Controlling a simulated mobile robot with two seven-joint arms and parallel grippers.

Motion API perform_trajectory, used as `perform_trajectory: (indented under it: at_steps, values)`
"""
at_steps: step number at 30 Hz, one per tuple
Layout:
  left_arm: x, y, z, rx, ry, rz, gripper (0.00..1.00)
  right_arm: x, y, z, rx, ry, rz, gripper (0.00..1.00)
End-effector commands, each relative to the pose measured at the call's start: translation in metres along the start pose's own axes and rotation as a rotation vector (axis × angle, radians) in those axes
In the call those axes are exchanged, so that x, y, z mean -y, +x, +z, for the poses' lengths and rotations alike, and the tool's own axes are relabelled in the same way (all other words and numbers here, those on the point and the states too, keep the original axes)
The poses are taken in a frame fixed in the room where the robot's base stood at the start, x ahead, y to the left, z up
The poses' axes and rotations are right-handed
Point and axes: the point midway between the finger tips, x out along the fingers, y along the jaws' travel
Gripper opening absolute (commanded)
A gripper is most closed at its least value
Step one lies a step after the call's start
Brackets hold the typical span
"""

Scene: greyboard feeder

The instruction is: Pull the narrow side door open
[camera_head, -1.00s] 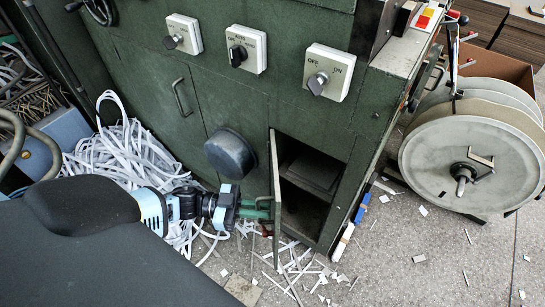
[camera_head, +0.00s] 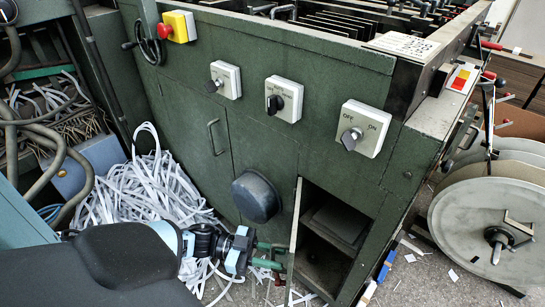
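The narrow side door (camera_head: 295,236) of the green machine stands swung out, seen nearly edge-on. To its right an open compartment (camera_head: 333,226) shows a dark shelf inside. My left gripper (camera_head: 273,255) is at the left face of the door, low down. Its two green fingers are spread, one above the other, with a gap between them, and their tips reach up to the door. Whether they touch it, or a handle there, I cannot tell. My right gripper is not in view.
A tangle of white strips (camera_head: 150,190) lies on the floor at left. Large reels (camera_head: 480,225) stand at right. Switch boxes (camera_head: 361,129) line the panel above.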

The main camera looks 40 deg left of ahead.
Motion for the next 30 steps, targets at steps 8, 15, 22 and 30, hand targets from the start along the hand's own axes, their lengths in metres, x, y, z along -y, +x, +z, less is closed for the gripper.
perform_trajectory:
  at_steps: [8,15,22,30]
  values:
    - [0.001,-0.011,0.000,0.001,0.000,-0.002,0.25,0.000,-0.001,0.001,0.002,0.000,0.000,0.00]
    - [0.000,-0.049,0.000,0.003,-0.001,-0.001,0.25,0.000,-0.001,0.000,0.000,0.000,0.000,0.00]
    - [0.000,-0.074,0.001,0.001,-0.001,-0.001,0.25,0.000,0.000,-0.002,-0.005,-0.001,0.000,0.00]
    - [0.000,-0.078,0.000,-0.001,0.001,0.000,0.25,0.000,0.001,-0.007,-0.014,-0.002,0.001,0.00]
